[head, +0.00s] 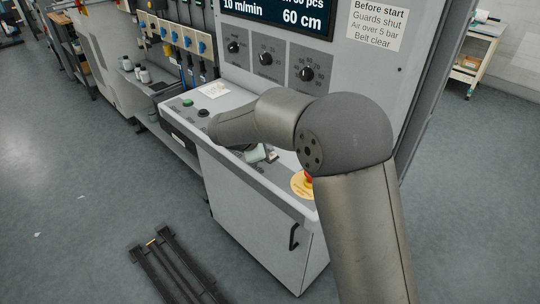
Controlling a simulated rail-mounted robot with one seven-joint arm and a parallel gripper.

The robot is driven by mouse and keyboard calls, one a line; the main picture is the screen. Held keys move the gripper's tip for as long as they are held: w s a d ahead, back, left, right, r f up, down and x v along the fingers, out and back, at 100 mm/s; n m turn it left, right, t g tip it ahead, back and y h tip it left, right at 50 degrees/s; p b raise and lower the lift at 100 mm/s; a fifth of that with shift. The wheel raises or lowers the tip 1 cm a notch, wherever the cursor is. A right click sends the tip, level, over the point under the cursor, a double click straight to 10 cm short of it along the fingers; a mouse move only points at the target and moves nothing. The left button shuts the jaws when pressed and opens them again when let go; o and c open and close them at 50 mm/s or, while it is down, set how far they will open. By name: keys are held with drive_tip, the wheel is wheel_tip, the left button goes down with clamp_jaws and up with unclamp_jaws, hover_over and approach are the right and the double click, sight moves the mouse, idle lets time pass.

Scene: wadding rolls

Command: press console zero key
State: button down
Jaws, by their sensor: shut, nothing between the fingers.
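The grey console (262,188) stands in the middle, its sloped top partly hidden by my arm. A green button (187,102) and a dark button (203,112) show at the left of its top. A red emergency stop on a yellow disc (300,187) is at the right end, partly behind my arm. No zero key label can be read, and the key may be among the visible buttons or hidden. My arm reaches over the console from the right, its far end close to the dark button in the picture. My gripper cannot be made out.
A pale object (257,153) shows under my arm on the console top. A panel with dials (265,59) and a display (280,10) rises behind. A white card (214,90) lies left. A dark metal frame (172,268) is on the floor in front.

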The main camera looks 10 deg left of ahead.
drive_tip(key=shift+f+b, duration=0.4)
drive_tip(key=shift+f, duration=0.2)
idle(0.6)
drive_tip(key=shift+r, duration=0.15)
drive_tip(key=shift+r+p, duration=0.55)
drive_tip(key=shift+r, duration=0.2)
drive_tip(key=shift+r+p, duration=1.8)
drive_tip(key=shift+r, duration=0.8)
drive_tip(key=shift+f, duration=0.1)
